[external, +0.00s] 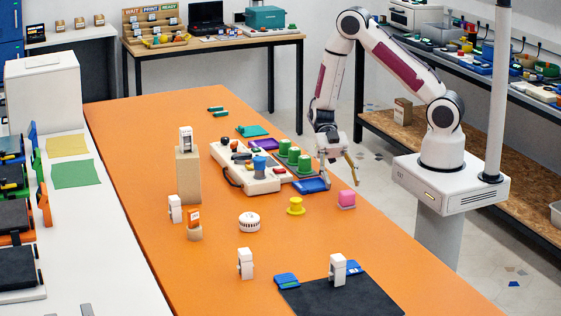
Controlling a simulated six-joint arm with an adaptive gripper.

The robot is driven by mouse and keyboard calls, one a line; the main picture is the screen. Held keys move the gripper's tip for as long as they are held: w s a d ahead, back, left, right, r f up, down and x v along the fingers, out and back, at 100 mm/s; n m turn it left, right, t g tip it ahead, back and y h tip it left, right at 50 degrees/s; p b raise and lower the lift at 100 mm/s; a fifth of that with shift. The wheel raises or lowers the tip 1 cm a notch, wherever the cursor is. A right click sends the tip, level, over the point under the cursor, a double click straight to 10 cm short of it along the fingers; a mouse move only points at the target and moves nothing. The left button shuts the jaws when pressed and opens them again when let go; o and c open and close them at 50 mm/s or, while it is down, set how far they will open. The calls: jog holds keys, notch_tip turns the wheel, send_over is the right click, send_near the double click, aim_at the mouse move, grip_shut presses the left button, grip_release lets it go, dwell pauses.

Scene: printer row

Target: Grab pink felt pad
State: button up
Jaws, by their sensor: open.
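A pink piece (346,198), most likely the pink felt pad, sits on the orange table (300,270) near its right edge. It looks like a small pink block on a slightly wider pink base; I cannot tell its material. My gripper (340,178) points down, open and empty, above and slightly behind the pink piece and apart from it. A blue tray-like piece (311,185) lies close to the left fingertip.
A yellow knob-shaped piece (296,206) stands left of the pink piece. A white control panel (232,170), green cylinders (293,156) and a white round device (249,222) are further left. A dark mat (343,300) lies in front. The table right of the mat is clear.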

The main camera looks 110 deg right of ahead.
aim_at(346, 190)
jog(key=shift+a, duration=0.1)
jog(key=shift+x, duration=2.5)
jog(key=c, duration=1.3)
